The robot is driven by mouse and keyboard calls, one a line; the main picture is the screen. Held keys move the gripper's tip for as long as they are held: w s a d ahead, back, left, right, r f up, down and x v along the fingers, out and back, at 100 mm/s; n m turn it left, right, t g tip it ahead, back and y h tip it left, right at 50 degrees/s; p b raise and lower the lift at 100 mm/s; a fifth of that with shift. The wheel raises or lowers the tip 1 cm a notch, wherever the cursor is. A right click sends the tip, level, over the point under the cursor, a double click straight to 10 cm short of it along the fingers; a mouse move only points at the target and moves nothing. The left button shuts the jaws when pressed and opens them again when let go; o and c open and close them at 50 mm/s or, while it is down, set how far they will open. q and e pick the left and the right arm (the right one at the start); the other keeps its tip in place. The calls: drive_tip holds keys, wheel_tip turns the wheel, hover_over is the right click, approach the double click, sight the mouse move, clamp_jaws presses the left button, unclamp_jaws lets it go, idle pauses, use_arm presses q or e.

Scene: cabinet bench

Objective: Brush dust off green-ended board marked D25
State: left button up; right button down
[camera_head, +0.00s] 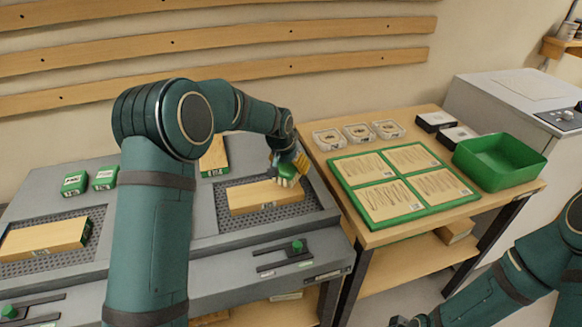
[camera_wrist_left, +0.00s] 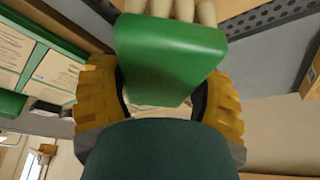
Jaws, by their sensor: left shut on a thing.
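My left gripper (camera_head: 287,163) is shut on a green brush (camera_wrist_left: 170,50) with pale bristles (camera_head: 289,181). In the left wrist view its yellow fingers (camera_wrist_left: 160,100) clasp the green block from both sides. The brush is at the right end of a wooden board (camera_head: 262,197) on the right perforated grey mat; I cannot tell whether the bristles touch. Another board with a green end (camera_head: 45,238) lies on the left mat, and a third green-ended board (camera_head: 214,154) lies behind. I cannot read D25 on any. My right gripper (camera_head: 422,320) is barely in view at the bottom edge.
Two small green boxes (camera_head: 88,181) sit at the back left of the bench. A side table holds a green-framed panel (camera_head: 400,183), several small containers (camera_head: 358,132) and a green bin (camera_head: 500,161). A green-knobbed slide (camera_head: 297,247) is at the bench front.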

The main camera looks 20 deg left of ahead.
use_arm(q)
drive_tip(key=shift+r, duration=0.65)
drive_tip(key=shift+w+r+p, duration=0.1)
drive_tip(key=shift+r+p, duration=1.05)
drive_tip(key=shift+r, duration=0.75)
drive_tip(key=shift+d, duration=0.1)
